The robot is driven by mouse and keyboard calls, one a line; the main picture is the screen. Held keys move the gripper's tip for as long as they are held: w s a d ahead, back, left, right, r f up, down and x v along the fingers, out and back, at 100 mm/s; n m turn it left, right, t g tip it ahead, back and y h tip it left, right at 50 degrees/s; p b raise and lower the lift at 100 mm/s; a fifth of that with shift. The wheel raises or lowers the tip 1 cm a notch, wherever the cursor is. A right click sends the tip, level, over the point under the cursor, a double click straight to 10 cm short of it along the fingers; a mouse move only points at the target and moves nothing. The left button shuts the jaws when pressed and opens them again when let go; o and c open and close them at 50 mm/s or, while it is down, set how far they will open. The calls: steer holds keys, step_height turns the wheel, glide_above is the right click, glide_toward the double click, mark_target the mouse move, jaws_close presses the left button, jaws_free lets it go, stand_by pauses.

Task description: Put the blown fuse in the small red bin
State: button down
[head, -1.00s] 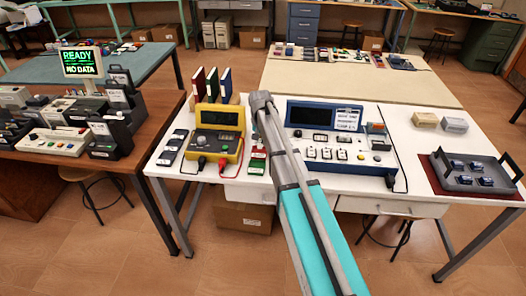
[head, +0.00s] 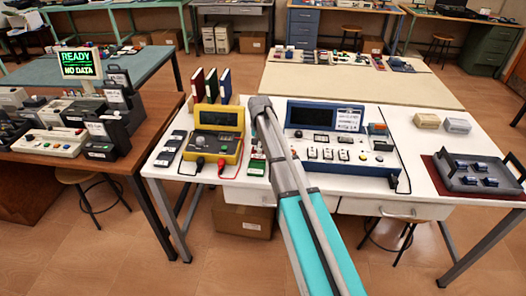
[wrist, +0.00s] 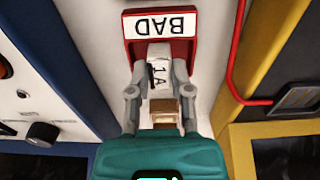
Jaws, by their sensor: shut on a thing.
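My gripper (wrist: 160,72) is shut on a pale fuse (wrist: 160,80) marked "1A", with a brass-coloured end. The small red bin (wrist: 129,52) with a white "BAD" label shows just beyond the fingertips in the wrist view. The fuse's far end overlaps the bin's near part in that view. I cannot tell whether it is inside or above it. In the head view my arm reaches over the white table between the yellow meter and the blue panel, and hides the fuse and the fingertips.
The yellow meter (head: 217,143) and its red lead stand close on one side. The blue panel (head: 340,162) stands close on the other. A green-marked holder (head: 257,168) sits near the table's front edge. A grey tray (head: 452,180) with several blue parts lies far right.

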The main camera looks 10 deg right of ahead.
mark_target(260, 146)
steer(key=shift+s+f+b, duration=0.1)
steer(key=shift+f+b, duration=0.2)
steer(key=shift+f, duration=0.2)
steer(key=c, duration=0.5)
jaws_free()
steer(key=shift+c, duration=0.2)
steer(key=shift+r, duration=0.1)
step_height(260, 146, up, 12)
steer(key=p, duration=1.2)
